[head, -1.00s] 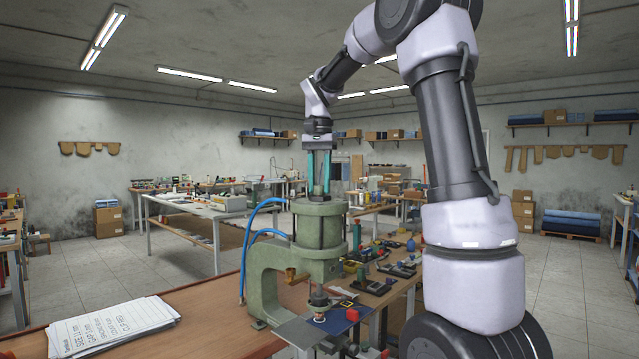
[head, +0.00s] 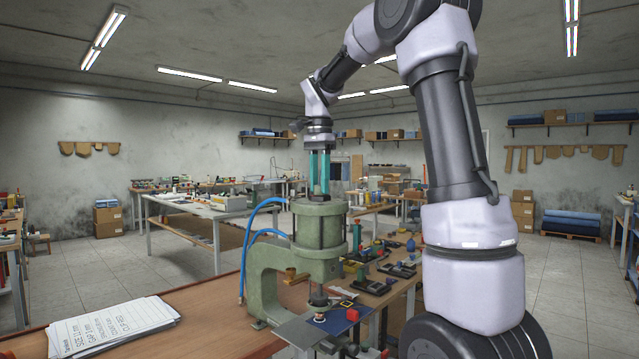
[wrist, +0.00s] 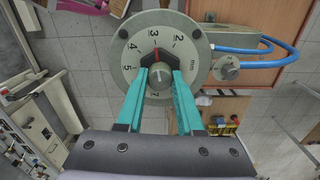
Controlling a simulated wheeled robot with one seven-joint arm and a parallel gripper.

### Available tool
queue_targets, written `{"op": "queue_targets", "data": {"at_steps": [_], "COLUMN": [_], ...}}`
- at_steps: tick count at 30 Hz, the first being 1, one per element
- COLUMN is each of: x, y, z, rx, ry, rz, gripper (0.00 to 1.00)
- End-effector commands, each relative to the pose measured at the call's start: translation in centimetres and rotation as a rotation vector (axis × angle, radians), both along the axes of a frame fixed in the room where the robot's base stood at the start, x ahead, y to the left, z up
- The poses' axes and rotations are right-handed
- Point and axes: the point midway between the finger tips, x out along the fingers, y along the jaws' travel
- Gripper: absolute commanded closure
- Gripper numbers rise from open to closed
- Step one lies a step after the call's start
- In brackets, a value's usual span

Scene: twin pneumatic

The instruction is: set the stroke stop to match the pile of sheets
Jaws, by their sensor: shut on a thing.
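The green press (head: 320,265) stands on the wooden bench. Its round stop dial (wrist: 195,45) fills the upper middle of the wrist view, marked in mm with 2, 3, 4, 5 and 7 readable. A red pointer (wrist: 155,54) on the central knob (wrist: 158,75) points close to the 3. My gripper (wrist: 159,72) is shut on this knob, one teal finger on each side; in the head view my gripper (head: 319,192) reaches straight down onto the press top.
A stack of white papers with writing (head: 112,325) lies on the bench (head: 205,310) at left. Blue hoses (head: 250,235) run beside the press. Small tools and black parts (head: 385,270) crowd the table behind it. The bench between papers and press is clear.

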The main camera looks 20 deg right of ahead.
Motion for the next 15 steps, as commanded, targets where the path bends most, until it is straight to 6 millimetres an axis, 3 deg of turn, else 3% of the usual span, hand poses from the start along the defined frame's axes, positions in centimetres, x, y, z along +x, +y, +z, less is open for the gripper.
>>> {"op": "queue_targets", "data": {"at_steps": [8,9,10,15], "x": [0.08,0.08,0.08,0.05], "y": [-0.06,-0.06,-0.05,-0.03], "z": [0.18,0.18,0.17,0.10], "rx": [-0.002,-0.002,-0.001,-0.001], "ry": [-0.006,-0.006,-0.005,-0.003], "rz": [0.001,0.001,0.001,0.001], "gripper": [1.00,0.49,0.37,0.34]}}
